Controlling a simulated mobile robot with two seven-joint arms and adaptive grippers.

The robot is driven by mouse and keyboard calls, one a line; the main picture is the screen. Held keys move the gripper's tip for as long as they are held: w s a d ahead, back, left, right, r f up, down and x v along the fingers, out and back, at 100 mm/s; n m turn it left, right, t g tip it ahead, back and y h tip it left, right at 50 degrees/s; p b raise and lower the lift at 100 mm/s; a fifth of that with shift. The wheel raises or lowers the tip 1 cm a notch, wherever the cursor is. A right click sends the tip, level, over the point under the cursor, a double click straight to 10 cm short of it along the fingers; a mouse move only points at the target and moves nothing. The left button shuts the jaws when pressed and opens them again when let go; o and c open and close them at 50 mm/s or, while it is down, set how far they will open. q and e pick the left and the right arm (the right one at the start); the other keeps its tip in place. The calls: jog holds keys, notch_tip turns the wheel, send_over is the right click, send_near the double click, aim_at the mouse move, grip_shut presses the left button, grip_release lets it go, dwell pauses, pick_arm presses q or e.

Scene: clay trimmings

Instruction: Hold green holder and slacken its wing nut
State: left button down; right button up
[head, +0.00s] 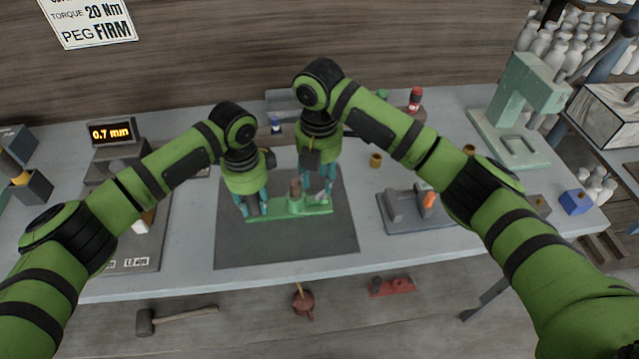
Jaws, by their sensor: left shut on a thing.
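The green holder (290,211) lies on the dark mat (285,246) in the middle of the table, its long side running left to right. A brownish upright piece (295,188) stands at its middle. My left gripper (252,210) is at the holder's left end, pointing down, and is shut on it. My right gripper (316,194) points down over the holder's right part, with its teal fingers spread apart. The wing nut cannot be made out; the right fingers cover that area, so I cannot tell whether they touch it.
A grey fixture with an orange part (428,200) stands right of the mat. A display reading 0.7 mm (110,132) stands at the left. A pale green press (515,110) is at the back right, a blue block (575,201) near the right edge. The mat's front is clear.

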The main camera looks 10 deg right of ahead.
jog(key=shift+r, duration=2.2)
pick_arm(q)
jog(key=c, duration=0.8)
grip_release()
jog(key=shift+c, duration=0.2)
